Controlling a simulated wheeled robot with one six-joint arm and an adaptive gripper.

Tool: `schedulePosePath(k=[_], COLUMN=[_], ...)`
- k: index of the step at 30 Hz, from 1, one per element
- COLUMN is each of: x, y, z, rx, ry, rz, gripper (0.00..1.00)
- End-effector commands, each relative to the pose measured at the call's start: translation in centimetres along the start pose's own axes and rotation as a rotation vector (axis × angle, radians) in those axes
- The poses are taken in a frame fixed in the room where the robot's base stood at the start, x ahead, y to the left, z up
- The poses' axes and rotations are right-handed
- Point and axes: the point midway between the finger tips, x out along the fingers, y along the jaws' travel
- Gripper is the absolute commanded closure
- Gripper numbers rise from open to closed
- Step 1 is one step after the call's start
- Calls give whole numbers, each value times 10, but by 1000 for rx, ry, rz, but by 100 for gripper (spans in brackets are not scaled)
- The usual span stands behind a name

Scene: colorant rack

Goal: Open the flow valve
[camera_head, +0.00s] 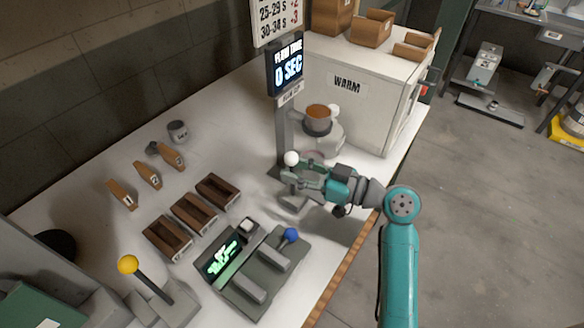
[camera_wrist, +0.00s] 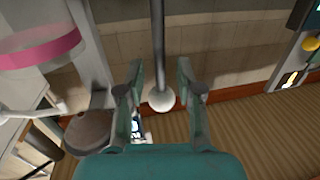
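A white ball knob (camera_head: 291,158) sits by the post under the flow time display; I take it for the flow valve's handle. In the wrist view the white knob (camera_wrist: 161,99) sits on the end of a straight grey rod (camera_wrist: 158,45). My gripper (camera_head: 296,176) is at the knob, with its fingers apart. In the wrist view my gripper (camera_wrist: 159,75) has one finger on each side of the rod and knob, with visible gaps. It holds nothing. The display (camera_head: 287,68) reads 0 SEC. The valve body is mostly hidden.
A cup with orange contents (camera_head: 318,118) stands behind the gripper, by the WARM cabinet (camera_head: 352,92). A clear cylinder with a pink band (camera_wrist: 40,45) is at left in the wrist view. Brown trays (camera_head: 194,213), a blue-knob device (camera_head: 262,275) and a yellow-knob lever (camera_head: 128,265) are at left.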

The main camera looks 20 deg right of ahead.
Motion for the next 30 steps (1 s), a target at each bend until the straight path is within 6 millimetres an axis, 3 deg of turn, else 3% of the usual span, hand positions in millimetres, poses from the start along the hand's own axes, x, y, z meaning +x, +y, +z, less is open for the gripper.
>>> schedulePosePath(k=[15, 21, 30], x=[-86, -104, -109], y=[1, 0, 0], z=[0, 0, 0], rx=[0, -1, -1], ry=[0, 0, 1], rz=[5, 3, 0], gripper=[64, 64, 64])
